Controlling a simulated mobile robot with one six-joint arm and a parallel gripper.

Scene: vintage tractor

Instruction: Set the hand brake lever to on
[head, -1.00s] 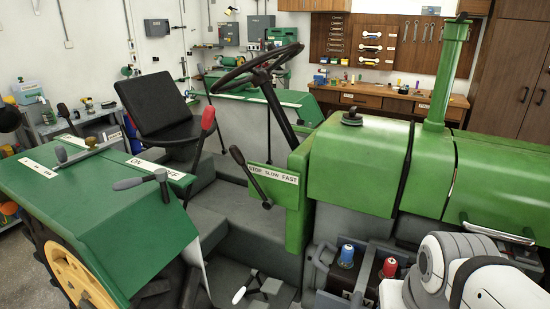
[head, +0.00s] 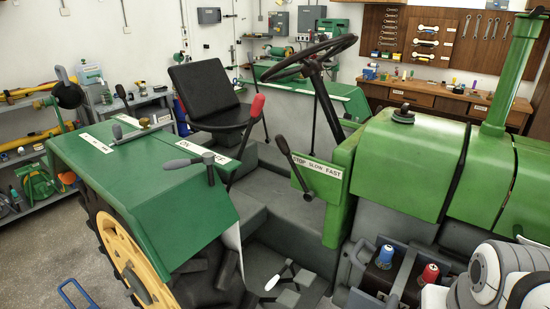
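A lever with a grey handle (head: 183,163) stands on the front edge of the green fender (head: 160,205), its handle pointing left. Behind it a white label (head: 183,173) reads "ON" at its left end; the lever partly covers the rest. A second lever with a red grip (head: 257,106) rises beside the seat, tilted. I cannot tell for sure which of the two is the hand brake. My gripper is not in view; only white links of my arm show at the lower right.
The steering wheel (head: 314,59) and black seat (head: 203,91) stand behind the levers. A black-knobbed lever (head: 292,168) sits by a "STOP SLOW FAST" plate (head: 318,170). A yellow wheel (head: 139,266) is below the fender. Blue (head: 384,257) and red (head: 429,274) parts sit at the lower right.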

